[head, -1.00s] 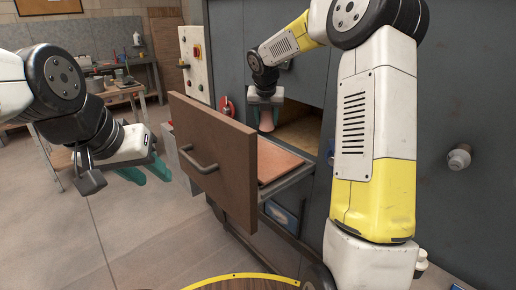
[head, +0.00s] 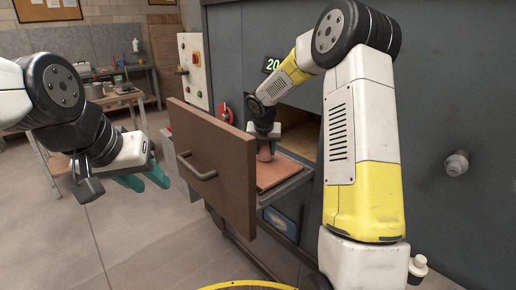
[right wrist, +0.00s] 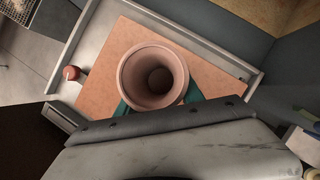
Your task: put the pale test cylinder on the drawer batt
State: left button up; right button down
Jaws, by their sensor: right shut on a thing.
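A pale pink, hollow, round piece (head: 264,153) with a wide rim is in my right gripper (head: 265,140). In the right wrist view, its open mouth (right wrist: 153,77) shows between the teal fingers (right wrist: 123,108), which are shut on it. I cannot tell for sure that it is the test cylinder. The orange-pink drawer batt (head: 278,176) lies flat in the pulled-out drawer and also shows in the right wrist view (right wrist: 112,50). The piece is over the batt; whether its base touches is hidden. My left gripper (head: 144,179) is open and empty, left of the drawer.
The brown drawer front (head: 211,165) with its handle stands upright left of the batt. The grey cabinet (head: 438,100) rises behind. A small reddish round thing (right wrist: 71,73) is by the batt's edge. A workbench (head: 137,97) stands at the back left.

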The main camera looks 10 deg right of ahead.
jog(key=shift+f, duration=0.15)
jog(key=c, duration=0.7)
grip_release()
jog(key=shift+c, duration=0.2)
jog(key=shift+r, duration=0.2)
jog(key=v, duration=1.2)
jog(key=s+d+r+m, duration=0.1)
jog(key=s+r+m, duration=0.2)
jog(key=s+m, duration=0.45)
jog(key=s+d+r+m, duration=0.1)
jog(key=s+r+m, duration=0.2)
jog(key=s+m, duration=0.45)
jog(key=s+f+m+t+y, duration=0.1)
jog(key=s+m+y, duration=0.2)
jog(key=s+m, duration=1.4)
jog(key=shift+a+f+m+y, duration=0.3)
jog(key=shift+a, duration=0.15)
